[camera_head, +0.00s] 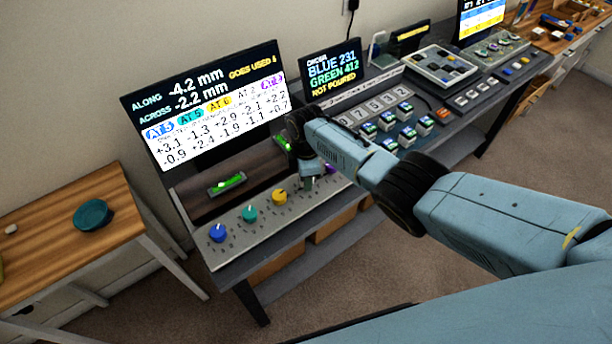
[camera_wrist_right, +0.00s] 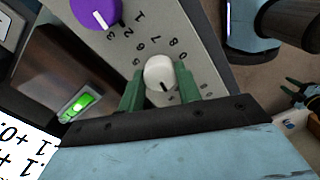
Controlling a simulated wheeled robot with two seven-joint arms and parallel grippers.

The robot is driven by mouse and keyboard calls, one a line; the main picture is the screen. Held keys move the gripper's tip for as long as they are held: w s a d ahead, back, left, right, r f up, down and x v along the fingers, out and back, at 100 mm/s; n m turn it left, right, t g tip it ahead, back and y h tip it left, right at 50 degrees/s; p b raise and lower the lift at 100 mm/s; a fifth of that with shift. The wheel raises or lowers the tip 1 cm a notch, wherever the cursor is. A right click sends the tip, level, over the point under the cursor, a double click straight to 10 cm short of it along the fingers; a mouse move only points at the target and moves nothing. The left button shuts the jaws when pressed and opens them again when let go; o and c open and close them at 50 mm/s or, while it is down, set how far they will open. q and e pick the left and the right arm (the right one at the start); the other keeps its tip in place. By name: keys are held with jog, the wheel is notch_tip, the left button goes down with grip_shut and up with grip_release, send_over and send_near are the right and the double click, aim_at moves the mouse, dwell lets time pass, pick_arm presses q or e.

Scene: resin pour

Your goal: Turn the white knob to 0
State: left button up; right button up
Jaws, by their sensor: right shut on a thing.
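The white knob (camera_wrist_right: 159,72) sits on the grey dial panel (camera_wrist_right: 205,62). In the right wrist view its dark pointer mark faces down toward my gripper's palm. Printed digits ring its far side; the digits near the palm are hidden. My right gripper (camera_wrist_right: 160,88) is shut on the knob, with one green finger on each side. In the head view my right gripper (camera_head: 308,182) is over the right part of the panel and hides the white knob. At the right wrist view's right edge, dark green prongs (camera_wrist_right: 298,90) look like my left gripper, too small to read.
Blue (camera_head: 217,232), teal (camera_head: 249,213), yellow (camera_head: 279,196) and purple (camera_head: 329,168) knobs share the panel. A green level vial (camera_head: 227,184) lies behind them, below a large screen (camera_head: 215,105). Button blocks (camera_head: 405,137) stand to the right. A side table (camera_head: 60,235) is at left.

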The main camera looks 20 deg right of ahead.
jog(key=n, duration=0.3)
jog(key=shift+n, duration=0.4)
jog(key=n+b, duration=0.1)
jog(key=n, duration=0.3)
jog(key=shift+n, duration=0.3)
jog(key=n+b, duration=0.1)
jog(key=n, duration=0.3)
jog(key=shift+n+b, duration=0.4)
jog(key=shift+n, duration=1.7)
jog(key=o, duration=1)
jog(key=shift+s, duration=0.1)
